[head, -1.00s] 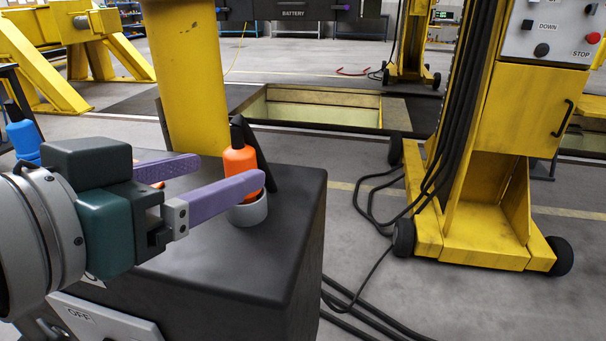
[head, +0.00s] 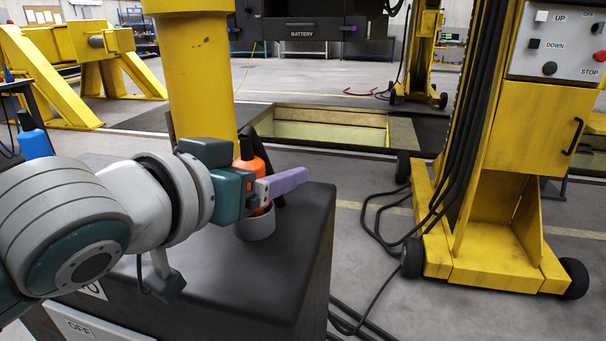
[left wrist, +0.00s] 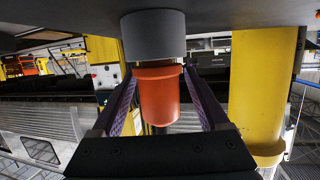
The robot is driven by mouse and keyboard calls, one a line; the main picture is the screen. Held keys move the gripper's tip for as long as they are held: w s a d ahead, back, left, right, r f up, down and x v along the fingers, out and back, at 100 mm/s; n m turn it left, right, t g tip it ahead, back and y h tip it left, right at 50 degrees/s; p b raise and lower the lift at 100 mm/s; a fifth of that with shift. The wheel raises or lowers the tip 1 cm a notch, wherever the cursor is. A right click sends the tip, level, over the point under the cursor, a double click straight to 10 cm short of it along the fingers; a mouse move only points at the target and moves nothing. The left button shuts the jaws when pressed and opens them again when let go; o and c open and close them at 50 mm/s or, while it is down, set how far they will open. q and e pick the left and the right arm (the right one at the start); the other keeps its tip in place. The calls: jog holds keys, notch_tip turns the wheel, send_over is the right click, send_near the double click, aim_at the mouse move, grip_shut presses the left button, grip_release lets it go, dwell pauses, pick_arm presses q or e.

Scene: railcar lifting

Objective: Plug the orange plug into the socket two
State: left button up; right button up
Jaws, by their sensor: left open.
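The orange plug (head: 249,168) stands upright in a grey ring-shaped holder (head: 257,224) on top of a black cabinet (head: 235,277). My left gripper (head: 284,180) reaches in from the left at the plug's height, and its near purple finger covers part of the plug. The left wrist view shows the orange plug (left wrist: 158,98) between the two open purple fingers, below the grey holder (left wrist: 153,36) in that picture. A gap shows on at least one side, so the jaws are not closed on it. No socket marked two can be made out. My right gripper is not in view.
A yellow post (head: 202,85) rises just behind the cabinet. A yellow lifting column (head: 490,180) with black cables and UP, DOWN and STOP controls stands at right. A dark box marked BATTERY (head: 302,34) is at the back. A blue object (head: 36,144) is at far left.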

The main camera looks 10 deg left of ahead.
pick_arm(q)
jog(key=shift+c, duration=0.4)
grip_shut()
jog(key=shift+r, duration=0.1)
